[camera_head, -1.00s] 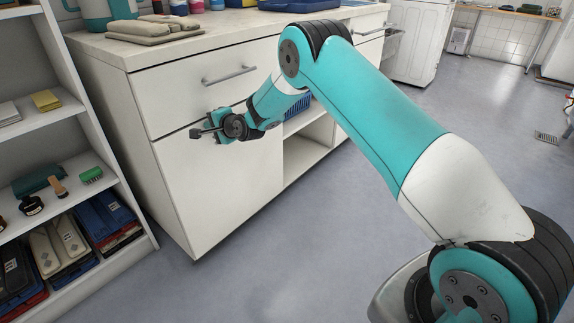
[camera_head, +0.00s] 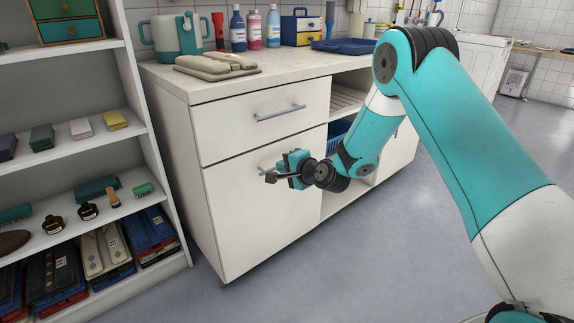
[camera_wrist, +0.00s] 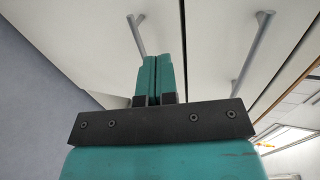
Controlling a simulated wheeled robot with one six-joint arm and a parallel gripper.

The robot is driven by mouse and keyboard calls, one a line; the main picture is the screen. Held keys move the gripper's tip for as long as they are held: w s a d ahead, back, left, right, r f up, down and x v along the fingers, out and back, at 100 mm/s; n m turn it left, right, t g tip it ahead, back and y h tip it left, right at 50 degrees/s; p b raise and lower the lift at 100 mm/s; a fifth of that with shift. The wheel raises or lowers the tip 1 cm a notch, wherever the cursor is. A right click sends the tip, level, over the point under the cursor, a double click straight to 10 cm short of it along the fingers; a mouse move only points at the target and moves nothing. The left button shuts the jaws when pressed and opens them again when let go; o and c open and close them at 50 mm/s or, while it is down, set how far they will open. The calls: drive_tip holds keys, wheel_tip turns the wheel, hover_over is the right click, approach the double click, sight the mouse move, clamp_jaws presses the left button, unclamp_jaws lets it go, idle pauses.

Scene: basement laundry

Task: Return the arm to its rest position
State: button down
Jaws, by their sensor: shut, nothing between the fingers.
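My gripper (camera_head: 272,177) is at the end of my teal arm, in front of the white cabinet (camera_head: 245,225). It points left and looks empty. In the wrist view its two teal fingers (camera_wrist: 157,68) lie side by side, closed together. Behind them are the cabinet's pale fronts and two bar handles, one left of the fingers (camera_wrist: 137,35) and one right of them (camera_wrist: 254,50). In the head view the drawer handle (camera_head: 280,112) is above my gripper. My gripper hides part of the lower front, and I cannot tell how far it is from it.
An open shelf unit (camera_head: 150,122) with boxes, brushes and folders stands left of the cabinet. The counter (camera_head: 205,88) holds folded cloths (camera_head: 217,66), a teal jug (camera_head: 177,37), several bottles and a blue tray (camera_head: 343,46). Grey floor (camera_head: 400,235) is clear in front of the cabinet.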

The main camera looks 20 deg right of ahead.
drive_tip(key=s+a+r+n+g+y, duration=0.1)
drive_tip(key=s+a+r+n+g, duration=0.2)
drive_tip(key=s+a+r+n, duration=0.4)
drive_tip(key=s+a+r+n+g+y, duration=0.1)
drive_tip(key=s+a+r+n+g, duration=0.3)
drive_tip(key=s, duration=0.5)
drive_tip(key=s+d+r+n+g+h, duration=0.1)
drive_tip(key=s+r+n+g, duration=0.15)
drive_tip(key=s, duration=0.65)
drive_tip(key=s+d+r+n+g+h+p, duration=0.15)
drive_tip(key=s+n, duration=0.25)
drive_tip(key=s, duration=0.5)
drive_tip(key=s+d+r+n+g+h, duration=0.15)
drive_tip(key=s+n, duration=0.25)
drive_tip(key=s, duration=0.5)
wheel_tip(320, 180, up, 26)
drive_tip(key=y+p, duration=0.1)
drive_tip(key=p, duration=2.4)
drive_tip(key=shift+w+a+r+g, duration=0.2)
drive_tip(key=shift+w+a+g, duration=0.1)
drive_tip(key=shift+w+g, duration=0.15)
